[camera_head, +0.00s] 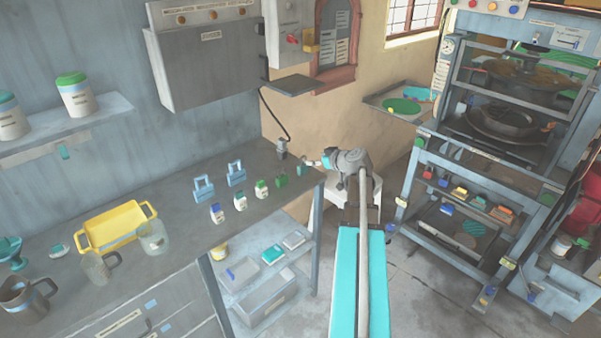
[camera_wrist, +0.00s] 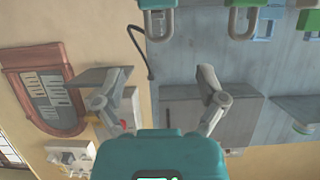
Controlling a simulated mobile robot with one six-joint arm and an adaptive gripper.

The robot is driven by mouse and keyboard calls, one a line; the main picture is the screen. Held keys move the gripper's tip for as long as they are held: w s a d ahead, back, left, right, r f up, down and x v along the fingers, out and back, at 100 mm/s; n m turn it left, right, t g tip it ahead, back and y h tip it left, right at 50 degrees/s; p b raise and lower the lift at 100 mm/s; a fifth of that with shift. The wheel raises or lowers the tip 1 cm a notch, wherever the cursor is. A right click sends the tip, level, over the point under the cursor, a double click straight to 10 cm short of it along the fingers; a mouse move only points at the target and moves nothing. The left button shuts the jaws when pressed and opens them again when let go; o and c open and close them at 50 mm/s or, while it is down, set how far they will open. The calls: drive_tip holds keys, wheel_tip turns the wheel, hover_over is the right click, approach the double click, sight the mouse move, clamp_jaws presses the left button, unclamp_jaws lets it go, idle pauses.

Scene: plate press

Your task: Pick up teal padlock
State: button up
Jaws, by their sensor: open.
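The teal padlock (camera_head: 302,169) stands on the workbench near its right end, with its shackle up. My gripper (camera_head: 314,163) is just to its right in the head view, with its fingers pointing left towards it. In the wrist view, which is upside down, the teal padlock (camera_wrist: 157,5) is at the top edge, partly cut off, with its grey shackle hanging down in the picture. My gripper (camera_wrist: 163,75) is open there, its two fingers wide apart with nothing between them. The padlock lies beyond the fingertips, roughly in line with the gap.
A yellow tray (camera_head: 112,228) and jugs are at the bench's left. A grey wall box (camera_head: 208,58) hangs above the bench.

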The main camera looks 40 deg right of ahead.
sight(304, 158)
drive_tip(key=shift+x, duration=0.85)
drive_tip(key=shift+b+x, duration=1.1)
drive_tip(key=shift+x, duration=0.9)
drive_tip(key=shift+w+f, duration=0.4)
drive_tip(key=shift+w, duration=0.15)
clamp_jaws()
